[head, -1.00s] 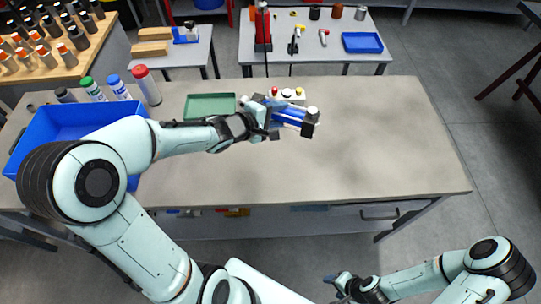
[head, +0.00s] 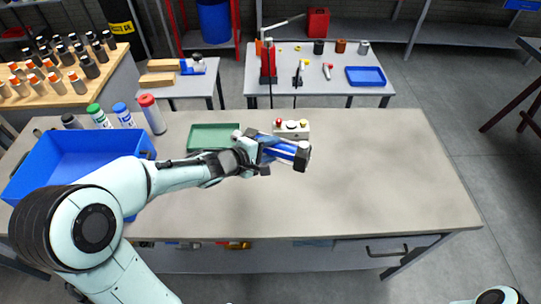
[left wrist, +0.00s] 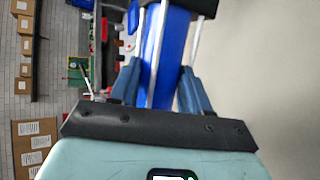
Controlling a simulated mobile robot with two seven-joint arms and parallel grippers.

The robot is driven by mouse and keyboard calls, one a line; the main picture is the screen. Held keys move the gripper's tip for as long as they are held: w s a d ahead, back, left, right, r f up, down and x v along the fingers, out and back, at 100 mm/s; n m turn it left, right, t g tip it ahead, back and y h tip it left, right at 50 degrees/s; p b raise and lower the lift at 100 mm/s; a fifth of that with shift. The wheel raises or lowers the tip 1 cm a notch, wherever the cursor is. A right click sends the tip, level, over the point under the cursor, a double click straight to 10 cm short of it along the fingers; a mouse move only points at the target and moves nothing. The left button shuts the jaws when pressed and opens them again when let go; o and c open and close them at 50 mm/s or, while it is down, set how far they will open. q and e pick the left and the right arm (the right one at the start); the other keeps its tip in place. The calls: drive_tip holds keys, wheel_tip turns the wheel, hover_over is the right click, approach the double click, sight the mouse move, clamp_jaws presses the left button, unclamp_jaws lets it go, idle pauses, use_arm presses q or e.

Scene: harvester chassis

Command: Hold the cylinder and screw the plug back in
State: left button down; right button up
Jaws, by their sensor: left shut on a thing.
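The cylinder (head: 280,150) is blue, with silver rods along it and a dark block (head: 301,157) at its right end. My left gripper (head: 262,149) is shut on it and holds it over the table, lying roughly sideways with its right end slightly lower. In the left wrist view the blue body (left wrist: 165,60) lies between the two blue fingers (left wrist: 160,88), with a dark end block at the top edge. A small pale spot shows on the right end block; I cannot tell whether it is the plug. My right gripper is out of view.
The grey table (head: 390,180) is clear to the right. Behind the cylinder is a white button box (head: 291,129); a green tray (head: 214,149) lies left of it. A large blue bin (head: 40,160) and several bottles stand at the left. A back table holds a blue tray (head: 365,76).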

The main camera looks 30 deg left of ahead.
use_arm(q)
drive_tip(key=shift+f+b, duration=2.85)
drive_tip(key=shift+f, duration=3.1)
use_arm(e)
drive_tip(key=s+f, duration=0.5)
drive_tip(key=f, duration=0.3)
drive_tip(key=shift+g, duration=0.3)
use_arm(q)
drive_tip(key=shift+s+f, duration=0.1)
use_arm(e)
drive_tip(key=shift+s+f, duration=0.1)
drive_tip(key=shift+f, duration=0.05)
use_arm(q)
wheel_tip(320, 180, down, 4)
drive_tip(key=shift+f+b, duration=0.1)
drive_tip(key=shift+b, duration=0.8)
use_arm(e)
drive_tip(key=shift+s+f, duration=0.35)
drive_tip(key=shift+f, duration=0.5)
use_arm(q)
drive_tip(key=c, duration=0.8)
unclamp_jaws()
drive_tip(key=shift+s+f, duration=0.1)
drive_tip(key=shift+f, duration=0.2)
